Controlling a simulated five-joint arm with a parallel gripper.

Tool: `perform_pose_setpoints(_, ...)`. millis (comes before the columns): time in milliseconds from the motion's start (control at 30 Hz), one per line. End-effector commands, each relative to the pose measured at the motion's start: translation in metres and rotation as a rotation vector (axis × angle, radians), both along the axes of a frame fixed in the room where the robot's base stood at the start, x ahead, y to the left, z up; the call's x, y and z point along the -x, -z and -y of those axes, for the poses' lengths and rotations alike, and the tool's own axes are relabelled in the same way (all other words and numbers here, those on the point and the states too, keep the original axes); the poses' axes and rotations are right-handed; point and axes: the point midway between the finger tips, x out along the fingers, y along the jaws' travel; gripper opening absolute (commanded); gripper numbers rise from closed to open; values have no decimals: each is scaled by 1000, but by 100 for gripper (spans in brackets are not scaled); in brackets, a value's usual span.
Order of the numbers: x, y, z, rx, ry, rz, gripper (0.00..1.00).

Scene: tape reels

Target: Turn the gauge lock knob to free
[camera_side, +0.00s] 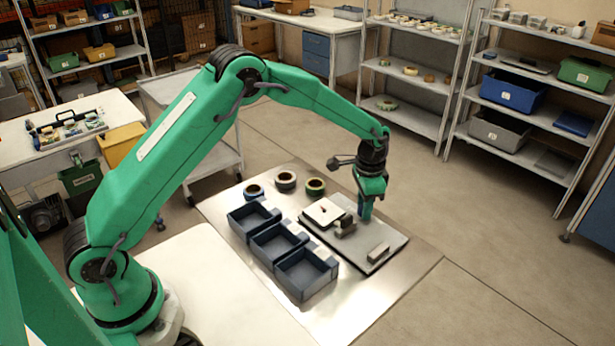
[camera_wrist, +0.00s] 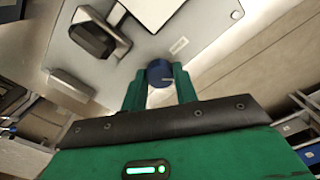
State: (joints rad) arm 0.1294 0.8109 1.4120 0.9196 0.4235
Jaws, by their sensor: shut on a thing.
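The gauge lock knob (camera_wrist: 159,70) is a small dark blue round knob on a light grey plate, with a pale mark on its near side. It sits between the two green fingers of my gripper (camera_wrist: 160,82), which are shut on it. In the side view my gripper (camera_side: 365,210) points straight down at the far edge of the plate (camera_side: 396,241), and the knob is hidden there. A white dial face with a small red mark (camera_side: 323,211) stands on the plate's left part. A small pale label (camera_wrist: 179,46) lies beside the knob; its text is too small to read.
A dark grey block (camera_side: 345,228) stands close to the gripper, and a pale block (camera_side: 378,252) is nearer the plate's front. Three blue bins (camera_side: 307,274) stand to the left. Several tape reels (camera_side: 286,180) sit behind them. The table's right front is clear.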

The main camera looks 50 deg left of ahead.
Motion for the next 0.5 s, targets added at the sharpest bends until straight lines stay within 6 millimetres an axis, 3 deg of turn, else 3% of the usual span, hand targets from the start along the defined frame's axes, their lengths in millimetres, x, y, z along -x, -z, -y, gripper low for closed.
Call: perform_pose_setpoints(500, -1, -1, 1, 0, -489, 3, 6)
